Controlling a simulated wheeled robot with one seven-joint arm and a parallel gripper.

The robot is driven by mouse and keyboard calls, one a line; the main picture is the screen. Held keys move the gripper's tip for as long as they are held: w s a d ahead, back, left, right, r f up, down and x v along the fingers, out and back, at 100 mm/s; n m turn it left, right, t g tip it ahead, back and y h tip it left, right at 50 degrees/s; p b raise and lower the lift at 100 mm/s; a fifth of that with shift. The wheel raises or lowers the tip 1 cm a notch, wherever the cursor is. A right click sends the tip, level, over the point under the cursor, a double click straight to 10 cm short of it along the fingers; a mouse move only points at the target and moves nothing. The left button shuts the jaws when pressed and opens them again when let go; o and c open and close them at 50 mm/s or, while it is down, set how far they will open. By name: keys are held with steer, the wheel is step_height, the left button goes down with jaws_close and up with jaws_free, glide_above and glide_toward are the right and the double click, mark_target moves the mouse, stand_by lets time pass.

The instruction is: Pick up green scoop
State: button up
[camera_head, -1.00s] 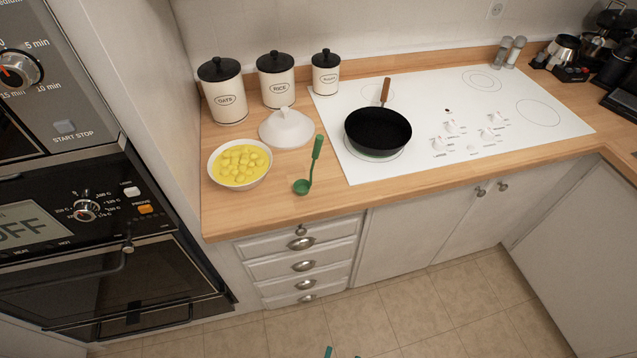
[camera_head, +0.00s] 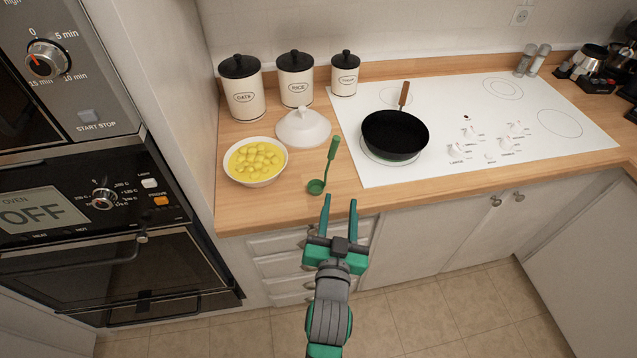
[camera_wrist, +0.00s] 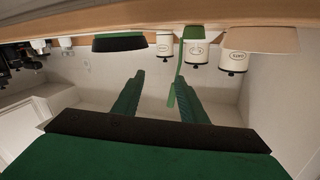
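The green scoop (camera_head: 330,162) lies on the wooden counter, its round bowl towards the front edge and its handle pointing back and slightly right. In the wrist view, which looks upside down, a green strip that seems to be the scoop (camera_wrist: 178,68) shows just beyond one finger. My gripper (camera_head: 340,200) is open and empty, in front of the counter, with its fingers pointing towards the scoop. Its two fingers (camera_wrist: 160,80) stand apart in the wrist view. The gripper appears apart from the scoop.
A bowl of yellow pieces (camera_head: 235,172) stands left of the scoop, with a white lid (camera_head: 303,130) behind. Three canisters line the back. A black pan (camera_head: 394,136) sits on the white cooktop (camera_head: 500,140) to the right. Ovens stand at far left. The wooden counter beside the scoop is bare.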

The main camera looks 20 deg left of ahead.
mark_target(333, 156)
steer(key=shift+n+y, duration=0.3)
steer(key=shift+y, duration=0.4)
steer(key=w+a+r, duration=0.1)
steer(key=r, duration=0.1)
steer(key=w+a+r, duration=0.1)
steer(key=r, duration=0.1)
steer(key=w+a+r, duration=0.2)
steer(key=shift+r, duration=0.2)
steer(key=x, duration=0.6)
steer(key=shift+w+d+f, duration=0.1)
steer(key=shift+w, duration=0.25)
steer(key=x, duration=0.4)
steer(key=shift+a+f, duration=0.2)
steer(key=shift+a, duration=0.1)
steer(key=shift+d, duration=0.15)
steer(key=shift+c, duration=0.9)
jaws_close()
